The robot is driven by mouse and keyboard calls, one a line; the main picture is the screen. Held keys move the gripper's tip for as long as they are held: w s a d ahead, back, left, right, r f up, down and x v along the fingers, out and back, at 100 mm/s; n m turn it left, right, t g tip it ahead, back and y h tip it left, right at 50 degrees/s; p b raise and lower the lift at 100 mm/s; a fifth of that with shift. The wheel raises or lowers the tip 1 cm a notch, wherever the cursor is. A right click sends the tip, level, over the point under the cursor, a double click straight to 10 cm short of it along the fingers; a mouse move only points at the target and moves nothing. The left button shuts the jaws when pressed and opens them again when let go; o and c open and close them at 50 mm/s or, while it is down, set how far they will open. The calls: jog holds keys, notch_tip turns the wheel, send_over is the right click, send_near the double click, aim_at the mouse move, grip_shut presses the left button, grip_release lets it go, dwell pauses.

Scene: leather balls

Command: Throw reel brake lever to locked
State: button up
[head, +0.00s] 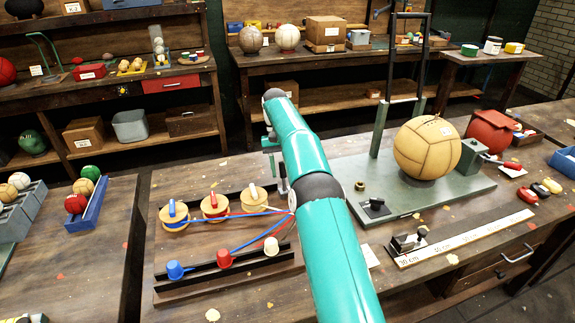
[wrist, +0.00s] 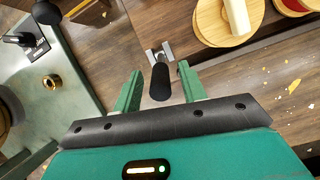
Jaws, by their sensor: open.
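In the wrist view, the reel brake lever has a rounded black handle (wrist: 160,82) rising from a small grey metal bracket (wrist: 159,53). My gripper (wrist: 159,71) is open, with one green finger on each side of the handle. Gaps show between the handle and both fingers; contact is not visible. In the head view my teal arm crosses the bench, and I cannot make out the lever behind it. Wooden reels (head: 214,207) with blue, red and white pegs stand left of the arm; one reel (wrist: 226,22) also shows in the wrist view.
A green press base (head: 440,190) with a stitched tan ball (head: 427,148) and tall frame stands right of my arm. A black knobbed switch (head: 375,207) and brass nut (head: 360,185) are on it.

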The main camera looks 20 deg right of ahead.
aim_at(283, 171)
jog(key=shift+s+r, duration=0.1)
jog(key=shift+r, duration=1.3)
jog(key=shift+s+a+r, duration=0.1)
jog(key=shift+s+r, duration=0.45)
jog(key=shift+r, duration=0.2)
jog(key=s+a+r, duration=0.1)
jog(key=s+r, duration=0.7)
jog(key=s, duration=0.4)
jog(key=shift+s+a, duration=0.15)
jog(key=shift+s, duration=0.2)
jog(key=shift+r, duration=0.1)
jog(key=shift+c, duration=0.3)
